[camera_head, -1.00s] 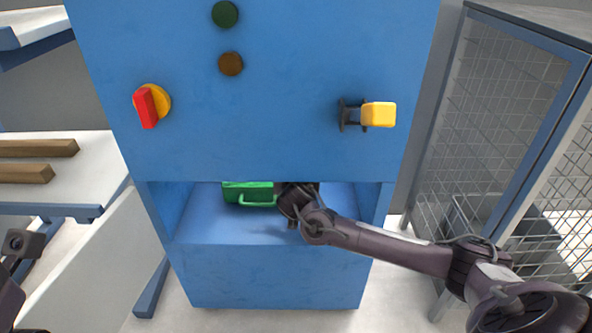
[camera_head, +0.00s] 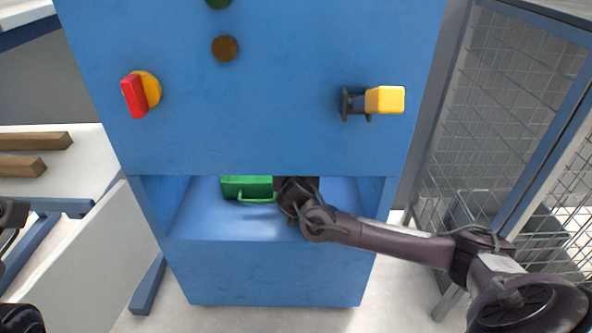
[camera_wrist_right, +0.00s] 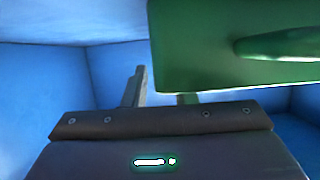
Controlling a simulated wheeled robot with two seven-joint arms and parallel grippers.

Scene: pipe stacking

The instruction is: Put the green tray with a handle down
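The green tray (camera_head: 240,188) with a handle is in the recess of the blue cabinet, left of my right gripper (camera_head: 287,186). Its handle faces the front. I cannot tell whether it touches the recess floor. In the right wrist view the tray (camera_wrist_right: 215,45) fills the upper right, close to the fingers. My right gripper's fingers (camera_wrist_right: 161,97) are apart. One shows just left of the tray's edge; the other is mostly hidden by the tray. Whether they clamp it is unclear. My left arm shows only partly at the left edge; its gripper cannot be made out.
The blue cabinet (camera_head: 260,275) has a red and yellow switch (camera_head: 140,93) and a yellow knob (camera_head: 385,100). The recess floor (camera_head: 235,228) before the tray is clear. A mesh cage (camera_head: 480,130) stands at right. A white table with wooden bars (camera_head: 35,141) is at left.

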